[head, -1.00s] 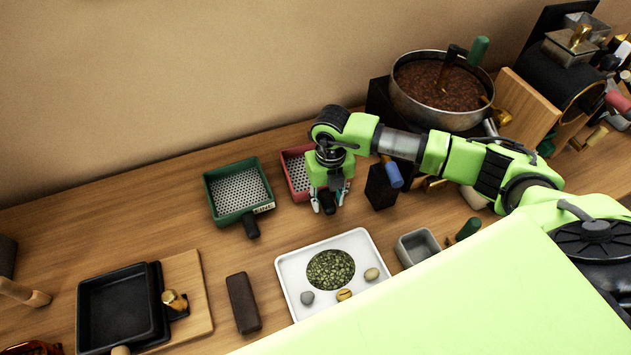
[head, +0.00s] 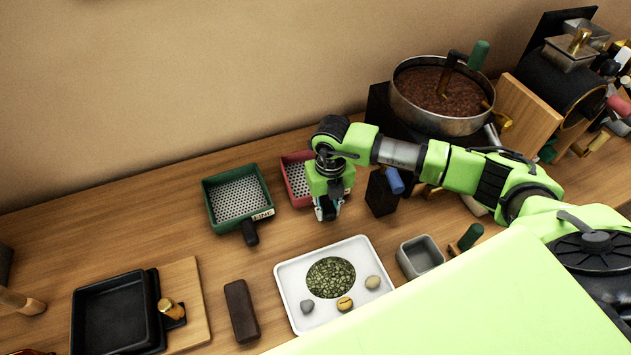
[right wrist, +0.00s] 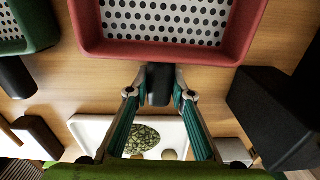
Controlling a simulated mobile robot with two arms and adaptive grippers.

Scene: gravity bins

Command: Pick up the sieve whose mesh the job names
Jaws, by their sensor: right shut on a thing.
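The red sieve (head: 295,180) stands on the wooden counter, partly hidden behind my right gripper (head: 327,208). In the right wrist view the red sieve (right wrist: 165,50) shows its red frame and a perforated plate with round holes. My right gripper (right wrist: 159,90) is shut on the sieve's dark handle, with a finger on each side. The green sieve (head: 237,196) lies to the left, with a dark handle and a small label that I cannot read surely. Its corner and handle show in the right wrist view (right wrist: 38,30). My left gripper is not in view.
A white tray (head: 288,282) with green beans and several stones lies in front. A grey box (head: 420,257) and a black block (head: 381,193) stand to the right. A large pan (head: 440,123) of brown beans stands behind. Bare counter lies left of the green sieve.

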